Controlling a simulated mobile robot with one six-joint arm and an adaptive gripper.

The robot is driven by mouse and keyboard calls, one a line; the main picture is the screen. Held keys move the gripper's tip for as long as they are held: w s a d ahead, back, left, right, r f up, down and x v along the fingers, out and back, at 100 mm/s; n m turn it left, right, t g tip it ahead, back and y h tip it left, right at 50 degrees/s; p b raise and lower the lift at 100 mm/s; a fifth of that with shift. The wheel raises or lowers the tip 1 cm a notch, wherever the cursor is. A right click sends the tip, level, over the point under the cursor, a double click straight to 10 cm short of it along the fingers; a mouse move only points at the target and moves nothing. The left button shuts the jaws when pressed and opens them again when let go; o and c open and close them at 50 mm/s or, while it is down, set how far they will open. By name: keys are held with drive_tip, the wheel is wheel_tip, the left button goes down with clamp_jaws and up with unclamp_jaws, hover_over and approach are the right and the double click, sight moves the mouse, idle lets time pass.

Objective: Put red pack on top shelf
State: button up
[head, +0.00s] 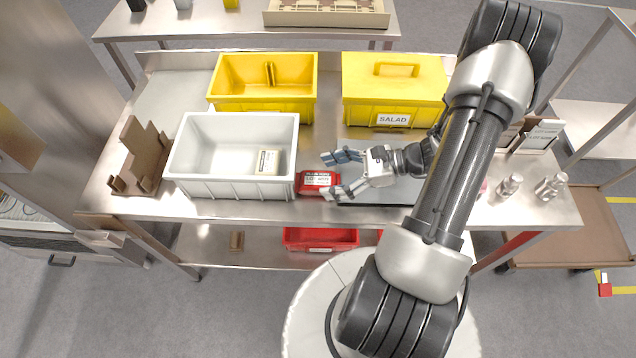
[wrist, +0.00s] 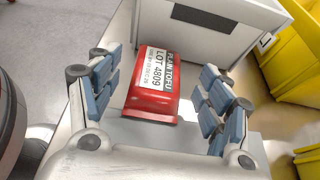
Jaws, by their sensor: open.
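The red pack (head: 313,182) lies on the metal table, close beside the right end of the white bin. In the wrist view the red pack (wrist: 153,100) has a white and black label reading "PLAIN TOFU LOT 4809". My gripper (head: 329,175) is open at the pack's right. In the wrist view its blue-padded fingers (wrist: 157,75) stand on either side of the pack, with gaps showing. A rack stands at the right, with a pale shelf (head: 592,143) above a brown shelf (head: 580,230); its upper part is cut off by the picture edge.
The white bin (head: 185,150) holds a pale labelled pack (head: 268,161). Behind stand an open yellow bin (head: 263,105) and a yellow "SALAD" box (head: 392,95). A brown holder (head: 140,155) is at left; shakers (head: 510,185) are at right.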

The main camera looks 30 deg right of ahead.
sight(316, 179)
drive_tip(key=b+x, duration=0.1)
drive_tip(key=x, duration=0.3)
drive_tip(key=shift+s+f, duration=0.1)
drive_tip(key=shift+c, duration=0.4)
drive_tip(key=c, duration=1.4)
drive_tip(key=shift+o, duration=0.2)
drive_tip(key=shift+d, duration=0.1)
drive_tip(key=shift+r, duration=0.2)
